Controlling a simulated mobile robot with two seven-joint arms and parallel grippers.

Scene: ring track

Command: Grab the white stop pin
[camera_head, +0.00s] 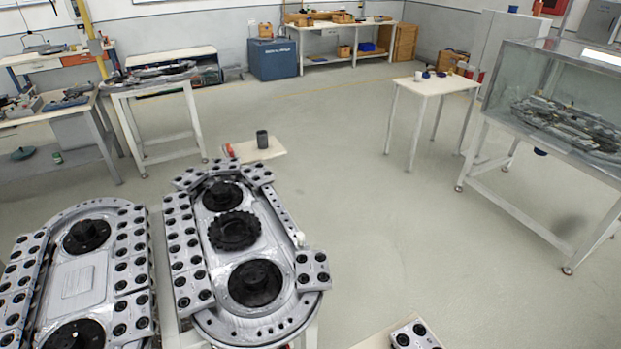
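A small white pin (299,239) stands upright at the right edge of the nearer oval ring track (236,325), just above a block with dark round holes (312,270). It is small in the view, and its lower end is hard to make out. Neither of my grippers shows in the head view.
A second oval track (78,280) stands close on the left. A small board with a dark cup (262,139) and an orange-red item (229,150) lies beyond the track. Another block (414,337) sits at the bottom right.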

